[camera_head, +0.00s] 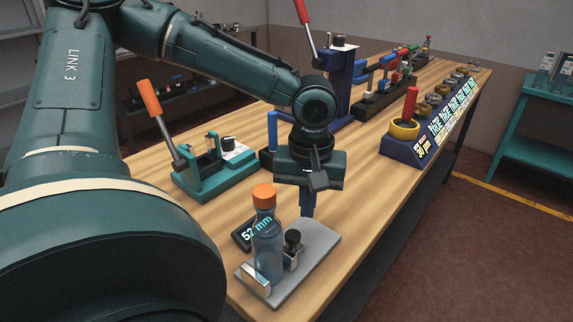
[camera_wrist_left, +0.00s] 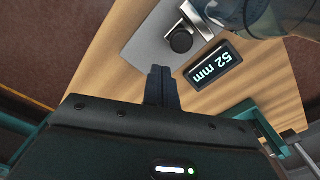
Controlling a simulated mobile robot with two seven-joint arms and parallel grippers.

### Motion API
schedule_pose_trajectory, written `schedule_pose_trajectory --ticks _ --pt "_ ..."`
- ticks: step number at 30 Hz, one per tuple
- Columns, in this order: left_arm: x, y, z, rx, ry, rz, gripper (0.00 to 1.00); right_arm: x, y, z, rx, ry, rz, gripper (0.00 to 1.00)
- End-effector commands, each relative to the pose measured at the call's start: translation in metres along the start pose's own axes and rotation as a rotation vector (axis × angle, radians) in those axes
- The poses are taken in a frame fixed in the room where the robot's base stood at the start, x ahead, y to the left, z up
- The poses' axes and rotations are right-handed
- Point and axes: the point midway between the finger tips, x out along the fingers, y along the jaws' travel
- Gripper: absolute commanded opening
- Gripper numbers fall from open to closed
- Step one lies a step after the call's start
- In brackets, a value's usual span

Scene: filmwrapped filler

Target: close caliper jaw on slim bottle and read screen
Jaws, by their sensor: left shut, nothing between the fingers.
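A slim clear blue bottle (camera_head: 267,245) with an orange cap (camera_head: 264,196) stands upright on the caliper's grey plate (camera_head: 312,258). A silver fixed jaw (camera_head: 255,279) is at its near left side. The sliding jaw with a black knob (camera_head: 292,240) is at its right; I cannot tell whether it touches the bottle. The knob also shows in the left wrist view (camera_wrist_left: 181,40). The screen (camera_wrist_left: 213,64) reads 52 mm. My left gripper (camera_head: 307,208) points down above the plate's far end, shut and empty, apart from the knob. Its fingers (camera_wrist_left: 160,72) are together. My right gripper is not in view.
A teal fixture with an orange-handled lever (camera_head: 150,97) stands left on the wooden bench (camera_head: 355,185). A blue press (camera_head: 337,80) with a red lever stands behind my left gripper. A blue rack with dials and a yellow ring (camera_head: 404,130) lines the right edge.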

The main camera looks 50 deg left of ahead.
Motion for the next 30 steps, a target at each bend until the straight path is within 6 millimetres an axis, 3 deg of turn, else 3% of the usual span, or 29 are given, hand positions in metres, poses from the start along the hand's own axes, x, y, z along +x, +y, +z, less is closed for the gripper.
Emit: schedule_pose_trajectory --ticks 30 --pt "0.04 0.0 0.0 0.0 0.0 -0.001 0.0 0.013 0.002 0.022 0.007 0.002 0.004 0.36"
